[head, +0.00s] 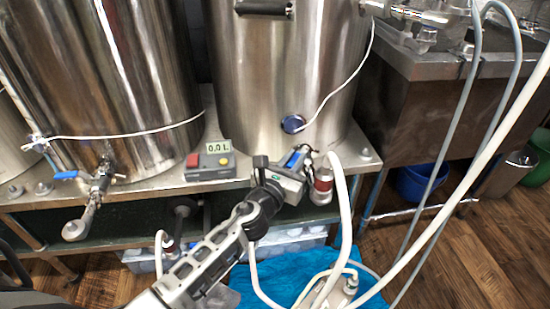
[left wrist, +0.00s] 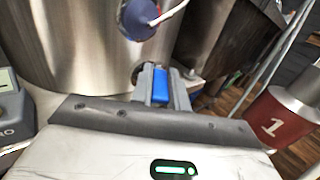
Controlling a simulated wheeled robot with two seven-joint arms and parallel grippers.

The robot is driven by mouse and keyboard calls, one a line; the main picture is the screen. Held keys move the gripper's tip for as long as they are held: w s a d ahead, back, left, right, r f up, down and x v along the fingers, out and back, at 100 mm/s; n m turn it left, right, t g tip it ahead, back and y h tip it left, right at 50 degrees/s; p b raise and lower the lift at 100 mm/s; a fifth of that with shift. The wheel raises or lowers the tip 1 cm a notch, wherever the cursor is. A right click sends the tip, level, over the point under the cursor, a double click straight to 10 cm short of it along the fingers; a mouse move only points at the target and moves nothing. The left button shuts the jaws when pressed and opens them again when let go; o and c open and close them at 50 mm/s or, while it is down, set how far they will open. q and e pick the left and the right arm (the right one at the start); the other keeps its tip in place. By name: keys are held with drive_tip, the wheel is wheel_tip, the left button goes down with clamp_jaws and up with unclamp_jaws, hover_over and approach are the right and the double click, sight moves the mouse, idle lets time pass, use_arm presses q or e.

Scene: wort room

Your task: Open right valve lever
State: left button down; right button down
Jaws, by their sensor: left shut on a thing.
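The right valve lever (head: 296,159) has a blue handle and sits low on the front of the right steel kettle (head: 270,80). My left gripper (head: 297,163) is at this lever, with its fingers on either side of the blue handle. In the left wrist view the blue lever (left wrist: 160,86) shows between the two grey fingers (left wrist: 157,84), which are shut on it. The valve body behind the lever is mostly hidden by the gripper. My right gripper is not in view.
A second valve with a blue lever (head: 66,175) is on the left kettle (head: 100,90). A grey and red control box (head: 211,162) stands on the bench. A red-labelled fitting (head: 322,185) and hoses (head: 344,210) are close right of my gripper. A steel sink (head: 430,65) stands further right.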

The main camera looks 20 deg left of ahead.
use_arm(q)
drive_tip(key=shift+f, duration=0.15)
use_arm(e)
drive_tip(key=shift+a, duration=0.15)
use_arm(q)
drive_tip(key=c, duration=1.4)
unclamp_jaws()
drive_tip(key=shift+o, duration=0.2)
drive_tip(key=s+b, duration=0.1)
drive_tip(key=s, duration=1.5)
drive_tip(key=shift+a+b, duration=0.35)
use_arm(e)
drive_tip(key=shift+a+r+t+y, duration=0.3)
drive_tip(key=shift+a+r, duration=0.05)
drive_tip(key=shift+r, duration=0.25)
